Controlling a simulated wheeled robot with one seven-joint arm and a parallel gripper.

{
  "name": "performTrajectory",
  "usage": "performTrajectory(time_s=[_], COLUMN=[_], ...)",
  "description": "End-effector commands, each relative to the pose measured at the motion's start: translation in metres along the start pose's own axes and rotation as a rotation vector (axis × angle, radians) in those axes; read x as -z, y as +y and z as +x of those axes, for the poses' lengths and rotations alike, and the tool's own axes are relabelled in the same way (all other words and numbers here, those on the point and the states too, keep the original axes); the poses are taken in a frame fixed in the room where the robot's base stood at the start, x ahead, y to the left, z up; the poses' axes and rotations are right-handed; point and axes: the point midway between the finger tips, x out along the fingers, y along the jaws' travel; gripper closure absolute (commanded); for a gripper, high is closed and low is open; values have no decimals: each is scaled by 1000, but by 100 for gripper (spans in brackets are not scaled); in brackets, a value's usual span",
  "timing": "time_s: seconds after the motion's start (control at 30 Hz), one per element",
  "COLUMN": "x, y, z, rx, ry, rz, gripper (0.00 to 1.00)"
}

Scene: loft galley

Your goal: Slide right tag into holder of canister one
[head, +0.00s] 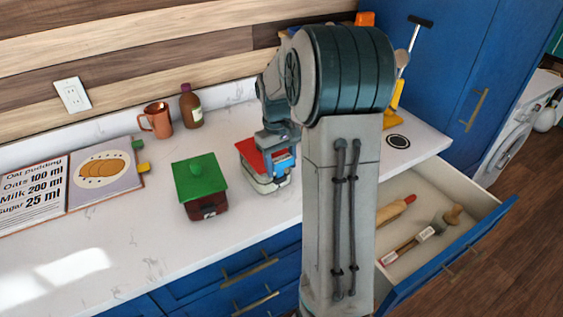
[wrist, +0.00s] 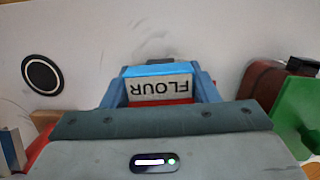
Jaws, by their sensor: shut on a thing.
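My gripper (head: 282,163) is shut on a tag (wrist: 160,87) reading "FLOUR", upside down in the wrist view, with a blue top edge. In the head view the tag (head: 285,166) is at the front right of a pale canister (head: 262,184) with a red lid (head: 248,152). A bit of red shows below the tag in the wrist view. I cannot tell whether the tag touches a holder. A dark red canister (head: 208,207) with a green lid (head: 200,176) stands to the left; it also shows in the wrist view (wrist: 287,86). Neither canister's number is readable.
An open drawer (head: 490,213) with a rolling pin (head: 397,211) is at right. A copper mug (head: 158,119), brown bottle (head: 191,108) and open cookbook (head: 103,178) are on the counter. A black ring mark (head: 398,141) lies right. The counter's front left is clear.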

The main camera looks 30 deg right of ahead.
Motion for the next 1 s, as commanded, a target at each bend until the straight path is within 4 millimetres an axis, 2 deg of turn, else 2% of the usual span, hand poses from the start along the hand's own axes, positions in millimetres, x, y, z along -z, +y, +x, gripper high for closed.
performTrajectory(time_s=[1.0], x=[1], y=[0], z=[8], rx=[0], ry=[1], rz=[0], gripper=[68])
